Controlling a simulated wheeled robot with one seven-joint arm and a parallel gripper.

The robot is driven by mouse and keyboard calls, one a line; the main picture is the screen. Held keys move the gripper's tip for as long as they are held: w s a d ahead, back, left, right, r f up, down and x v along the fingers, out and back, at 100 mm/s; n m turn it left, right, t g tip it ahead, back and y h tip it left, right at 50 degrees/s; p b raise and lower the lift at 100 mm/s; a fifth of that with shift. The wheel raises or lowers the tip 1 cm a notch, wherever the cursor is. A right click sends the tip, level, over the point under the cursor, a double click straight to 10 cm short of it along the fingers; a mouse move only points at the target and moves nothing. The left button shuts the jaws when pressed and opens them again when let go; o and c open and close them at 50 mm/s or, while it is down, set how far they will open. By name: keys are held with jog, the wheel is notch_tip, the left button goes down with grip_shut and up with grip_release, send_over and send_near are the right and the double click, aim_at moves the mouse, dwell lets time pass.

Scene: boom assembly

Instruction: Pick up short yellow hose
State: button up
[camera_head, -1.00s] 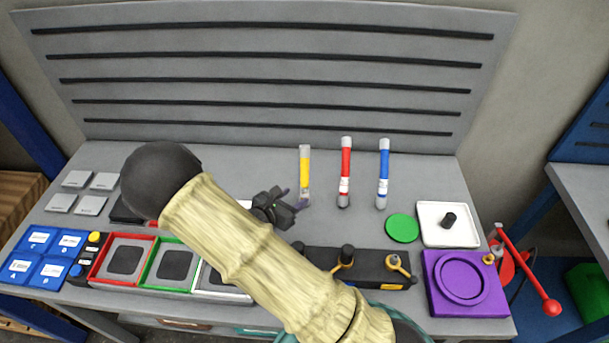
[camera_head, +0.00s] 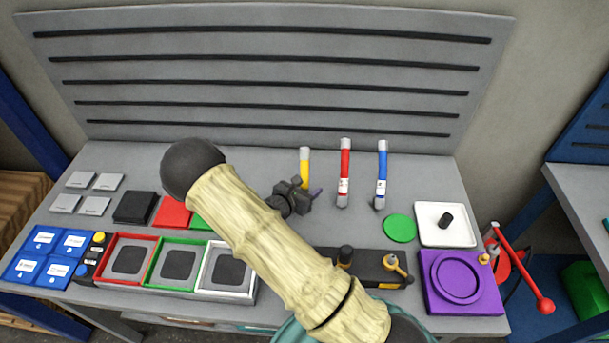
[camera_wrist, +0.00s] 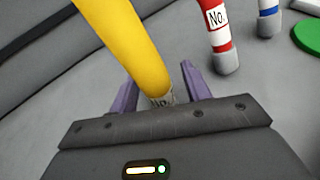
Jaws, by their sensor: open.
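In the wrist view the yellow hose (camera_wrist: 127,42) runs down between the two purple fingers of my gripper (camera_wrist: 158,88). The fingers are open, one on each side of the hose's labelled near end. I cannot tell whether either finger touches it.
The red hose (camera_head: 344,172) stands close on the right, with the blue hose (camera_head: 381,174) beyond it. A green disc (camera_head: 400,228), a white tray (camera_head: 427,236) and a purple fixture (camera_head: 433,297) are at the right. Colour-framed trays (camera_head: 104,275) line the front left.

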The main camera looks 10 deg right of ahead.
aim_at(307, 166)
jog(key=shift+w+d+f, duration=0.1)
jog(key=shift+c, duration=0.2)
grip_shut()
jog(key=shift+r, duration=0.2)
notch_tip(307, 166, up, 10)
jog(key=shift+f+b, duration=0.1)
jog(key=shift+b, duration=0.65)
dwell(0.6)
